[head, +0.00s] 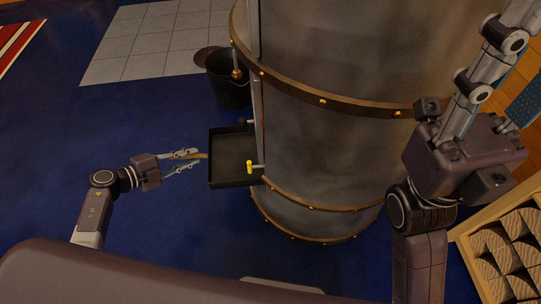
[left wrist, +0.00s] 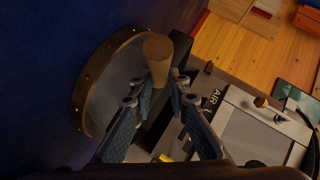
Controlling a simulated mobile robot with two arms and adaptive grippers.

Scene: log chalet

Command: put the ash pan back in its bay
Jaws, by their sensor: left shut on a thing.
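The ash pan (head: 230,158) is a black, shallow tray, level at the left side of the big round metal stove (head: 330,150). Its right end meets the stove wall; the bay opening is hidden, so I cannot tell how far in it is. My left gripper (head: 187,160) is left of the pan, shut on its wooden handle (head: 203,156). In the left wrist view the handle (left wrist: 158,58) stands between the fingers, with a dark pan edge behind. My right gripper (head: 468,130) is at the right, before the stove; its finger opening is unclear.
A yellow-tipped lever (head: 249,167) sticks out at the pan's right end. A dark bucket (head: 228,88) stands just behind the pan. A log crate (head: 510,245) is at lower right. Blue floor is clear left of the pan. The left wrist view shows an "AIR" label (left wrist: 215,99).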

